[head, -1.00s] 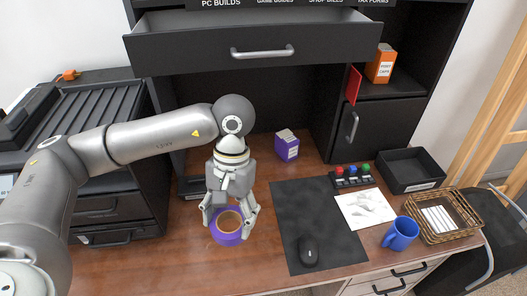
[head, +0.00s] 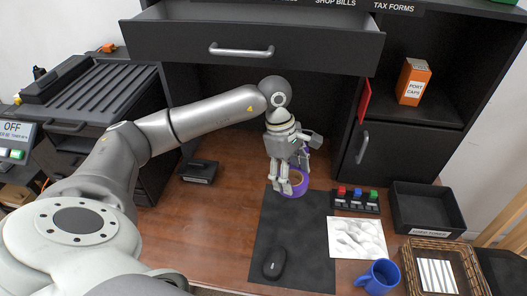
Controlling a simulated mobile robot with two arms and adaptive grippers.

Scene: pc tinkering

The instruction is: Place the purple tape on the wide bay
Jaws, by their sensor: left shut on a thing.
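The purple tape (head: 292,193) is a thick ring with a tan inner core, at the back edge of the dark mat in the head view. My left gripper (head: 292,180) points down and is shut on it, with the fingers covering part of the ring. I cannot tell how far the tape is above the desk. My right gripper is not in view. No bay is labelled as wide; an open dark recess (head: 220,103) lies under the long drawer.
The mat (head: 290,235) holds a black mouse (head: 275,263). To the right are a row of coloured buttons (head: 355,198), a paper sheet (head: 357,238), a black tray (head: 427,212), a blue mug (head: 380,276) and a wicker basket (head: 411,270).

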